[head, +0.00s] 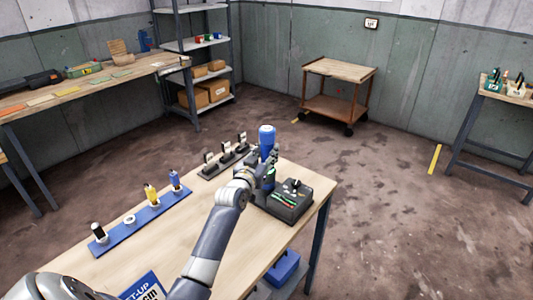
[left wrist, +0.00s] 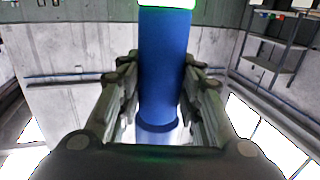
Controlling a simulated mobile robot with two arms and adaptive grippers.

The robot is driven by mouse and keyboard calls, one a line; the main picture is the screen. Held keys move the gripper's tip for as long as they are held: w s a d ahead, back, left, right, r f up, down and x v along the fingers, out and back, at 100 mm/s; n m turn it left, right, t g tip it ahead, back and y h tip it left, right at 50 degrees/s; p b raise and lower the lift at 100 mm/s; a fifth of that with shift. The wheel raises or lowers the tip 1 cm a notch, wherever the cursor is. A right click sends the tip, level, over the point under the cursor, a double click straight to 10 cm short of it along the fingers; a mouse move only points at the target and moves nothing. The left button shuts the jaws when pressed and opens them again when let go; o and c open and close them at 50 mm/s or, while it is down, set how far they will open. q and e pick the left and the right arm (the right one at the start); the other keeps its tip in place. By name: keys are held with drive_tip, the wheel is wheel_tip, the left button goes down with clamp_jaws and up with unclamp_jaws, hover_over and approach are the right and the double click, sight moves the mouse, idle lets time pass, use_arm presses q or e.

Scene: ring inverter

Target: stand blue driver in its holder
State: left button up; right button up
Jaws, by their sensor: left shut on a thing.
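The blue driver (head: 266,138), a thick blue cylinder, is upright in my left gripper (head: 268,168) at the far right part of the workbench. The left wrist view shows the blue driver (left wrist: 164,65) between both fingers of the left gripper (left wrist: 165,100), with a bright green and white band at the top edge. A dark box (head: 301,208) with small tools is just right of the gripper. I cannot tell which piece is the driver's holder. My right gripper is not in view.
A blue rack (head: 140,222) on the left of the bench (head: 115,262) holds black, yellow and blue items and a white ring. A dark stand (head: 213,169) with several upright pieces is behind the arm. A wooden cart (head: 340,70) stands beyond.

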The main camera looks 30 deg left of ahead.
use_arm(q)
drive_tip(key=o, duration=1.3)
drive_tip(key=shift+f, duration=0.25)
drive_tip(key=s, duration=0.4)
drive_tip(key=s+d, duration=0.1)
drive_tip(key=s, duration=0.3)
drive_tip(key=s+d+r, duration=0.1)
drive_tip(key=s, duration=0.2)
drive_tip(key=shift+s+d, duration=0.2)
drive_tip(key=shift+s, duration=0.2)
drive_tip(key=shift+f, duration=0.1)
